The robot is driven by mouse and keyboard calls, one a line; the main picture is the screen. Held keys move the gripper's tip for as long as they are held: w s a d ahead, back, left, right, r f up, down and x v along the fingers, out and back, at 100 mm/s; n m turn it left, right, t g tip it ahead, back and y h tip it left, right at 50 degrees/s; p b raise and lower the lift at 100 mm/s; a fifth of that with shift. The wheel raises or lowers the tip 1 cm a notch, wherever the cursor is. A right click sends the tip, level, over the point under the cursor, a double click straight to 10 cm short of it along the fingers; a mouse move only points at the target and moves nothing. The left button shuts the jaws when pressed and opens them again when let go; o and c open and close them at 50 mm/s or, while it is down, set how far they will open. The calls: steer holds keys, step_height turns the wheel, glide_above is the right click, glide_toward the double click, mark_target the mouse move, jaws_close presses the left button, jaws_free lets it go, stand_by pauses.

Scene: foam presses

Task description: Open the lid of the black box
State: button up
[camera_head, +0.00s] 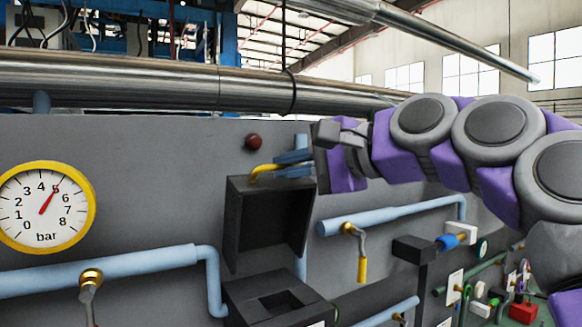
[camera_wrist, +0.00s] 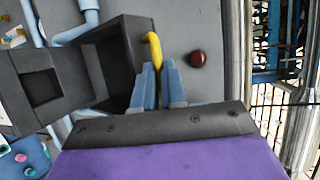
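The black box is open on the grey panel. Its base (camera_head: 240,291) is a dark block with a square recess, and it also shows at the left of the wrist view (camera_wrist: 15,68). Its hollow lid (camera_head: 265,222) stands raised above the base, its inside facing out; it also shows in the wrist view (camera_wrist: 115,62). A yellow handle (camera_head: 262,170) curves from the lid's top edge. My gripper (camera_head: 279,164) has its blue fingers close together around this handle. In the wrist view the handle (camera_wrist: 153,48) runs in between the fingertips (camera_wrist: 157,74).
A dark red knob (camera_head: 254,141) is on the panel just above the handle. Pale blue pipes (camera_head: 390,214) and a yellow-handled valve (camera_head: 362,268) lie right of the box. A pressure gauge (camera_head: 45,206) is at the left. A thick metal pipe (camera_head: 150,82) crosses above the panel.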

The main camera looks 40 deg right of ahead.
steer(key=o, duration=0.4)
steer(key=shift+s, duration=0.15)
steer(key=shift+o, duration=0.2)
steer(key=v, duration=1.7)
steer(key=shift+s+b, duration=0.25)
steer(key=shift+b, duration=0.05)
